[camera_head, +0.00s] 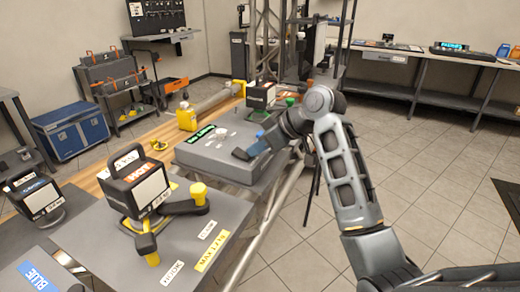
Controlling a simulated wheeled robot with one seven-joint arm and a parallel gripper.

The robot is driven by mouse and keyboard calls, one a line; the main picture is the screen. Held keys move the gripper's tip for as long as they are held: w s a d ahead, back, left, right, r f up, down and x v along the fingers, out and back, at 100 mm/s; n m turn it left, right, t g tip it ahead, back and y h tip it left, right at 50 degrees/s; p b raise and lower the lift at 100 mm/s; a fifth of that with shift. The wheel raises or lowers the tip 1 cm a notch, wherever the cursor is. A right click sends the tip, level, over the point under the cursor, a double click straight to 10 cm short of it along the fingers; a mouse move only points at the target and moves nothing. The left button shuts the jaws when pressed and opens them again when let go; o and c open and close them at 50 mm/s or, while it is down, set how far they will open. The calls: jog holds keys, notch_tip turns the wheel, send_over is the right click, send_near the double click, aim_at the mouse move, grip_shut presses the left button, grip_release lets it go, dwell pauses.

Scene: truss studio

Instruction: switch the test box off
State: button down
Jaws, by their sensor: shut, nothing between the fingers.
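A wide grey box (213,166) with small white parts on its top stands at the middle of the bench; I take it for the test box. A dark label or display with green lettering (192,142) is on its far left side. My gripper (240,154) is at the near right part of the box top, with its dark fingertips shut and empty. I cannot tell whether the fingertips touch the box. No switch can be made out clearly; the gripper and wrist cover part of the box's right side.
A black-handled device (131,184) with yellow knobs stands on a grey plate (185,238) in front. Open floor lies right.

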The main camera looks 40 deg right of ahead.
jog(key=shift+r+p, duration=0.85)
jog(key=shift+p, duration=0.05)
